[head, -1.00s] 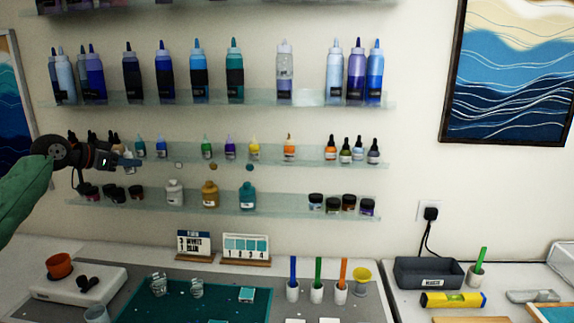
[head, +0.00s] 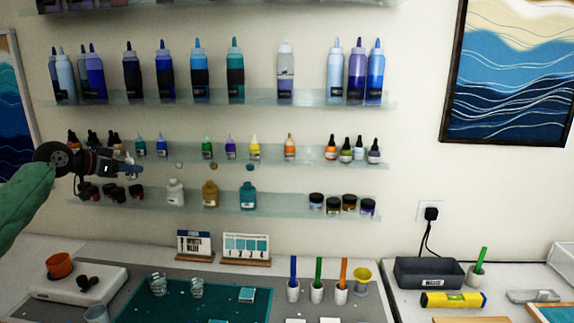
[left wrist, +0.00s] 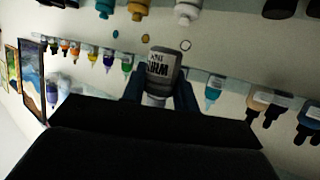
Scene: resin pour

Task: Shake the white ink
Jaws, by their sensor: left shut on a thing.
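My left gripper (head: 134,170) reaches in from the left in the head view, in front of the small-bottle shelves. In the left wrist view, its fingers (left wrist: 158,90) are shut on a small ink bottle (left wrist: 162,68) with a pale body and a printed label. That view is upside down, and the bottle's narrow end points down in it, as do the shelf bottles' nozzles. The bottle is held clear of the shelf. In the head view it is only a small pale shape at the fingertips. My right gripper is not in view.
A glass shelf (head: 310,160) carries small dropper bottles; the one below holds jars and larger bottles. Tall squeeze bottles (head: 236,75) stand above. On the table below are a teal mat (head: 150,308), clear cups, an orange cup (head: 60,265) and a grey waste tray (head: 428,272).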

